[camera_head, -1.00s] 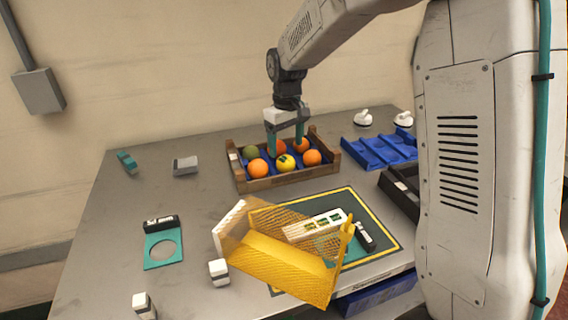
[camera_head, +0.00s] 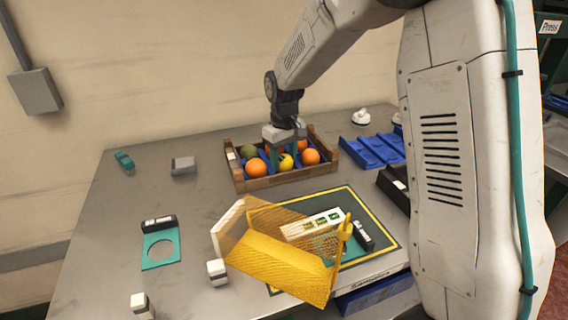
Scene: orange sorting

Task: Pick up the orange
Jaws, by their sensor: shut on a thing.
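A wooden crate (camera_head: 285,182) stands at the back of the table and holds round fruit. Another orange (camera_head: 256,167) lies at the front left and one more (camera_head: 311,157) at the front right. A yellow fruit (camera_head: 285,163) lies between them. A dark green fruit (camera_head: 249,152) lies at the back left.
A tilted yellow mesh basket (camera_head: 280,265) lies on a dark green mat (camera_head: 372,213) in front of the crate. Blue trays (camera_head: 372,152) stand to the right. A teal plate (camera_head: 161,262) lies front left. The table's left middle is mostly clear.

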